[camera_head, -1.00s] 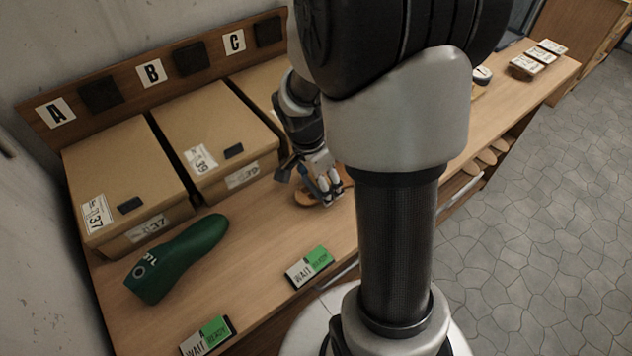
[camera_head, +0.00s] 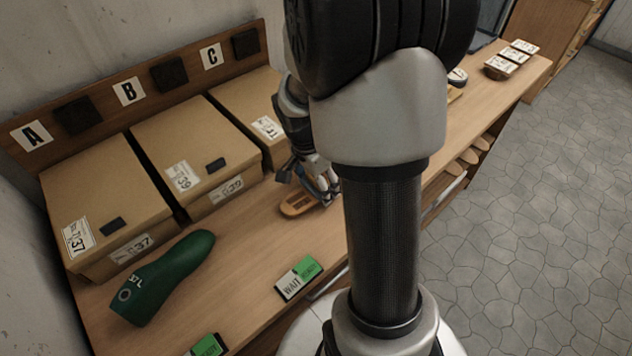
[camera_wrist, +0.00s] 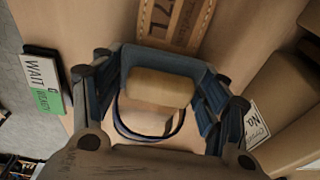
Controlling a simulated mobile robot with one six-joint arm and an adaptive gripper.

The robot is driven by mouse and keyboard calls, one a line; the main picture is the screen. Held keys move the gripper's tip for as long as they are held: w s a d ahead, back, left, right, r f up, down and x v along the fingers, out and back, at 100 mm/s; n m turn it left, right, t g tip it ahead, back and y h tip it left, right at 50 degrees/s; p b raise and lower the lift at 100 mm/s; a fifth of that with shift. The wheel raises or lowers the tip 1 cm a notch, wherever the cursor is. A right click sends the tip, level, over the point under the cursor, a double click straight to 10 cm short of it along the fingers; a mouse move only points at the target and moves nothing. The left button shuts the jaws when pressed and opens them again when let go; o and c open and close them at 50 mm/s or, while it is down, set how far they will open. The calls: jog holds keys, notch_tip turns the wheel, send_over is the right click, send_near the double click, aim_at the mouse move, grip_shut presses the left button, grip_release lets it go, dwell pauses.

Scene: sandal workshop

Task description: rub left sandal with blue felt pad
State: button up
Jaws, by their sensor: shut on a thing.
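The left sandal (camera_head: 298,204) is a tan sole lying flat on the bench. In the wrist view a stitched end of it (camera_wrist: 178,22), with a mark that looks like 37L, shows beyond my fingers. My gripper (camera_head: 322,188) is low over the bench, at the sandal's right end, partly hidden by my arm. In the wrist view my gripper (camera_wrist: 162,88) is shut on the blue felt pad (camera_wrist: 160,88), whose cream block shows between the fingers with blue around it. A dark blue loop curves below the block. I cannot tell whether the pad touches the sandal.
A green shoe last (camera_head: 165,275) lies at front left. WAIT/READY signs (camera_head: 298,278) sit along the front edge; one also shows in the wrist view (camera_wrist: 42,82). Cardboard boxes (camera_head: 195,150) line the back under letters A, B, C. Labelled blocks (camera_head: 512,58) stand far right.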

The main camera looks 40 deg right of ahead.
jog(key=shift+r+p, duration=2.45)
jog(key=shift+r, duration=1.1)
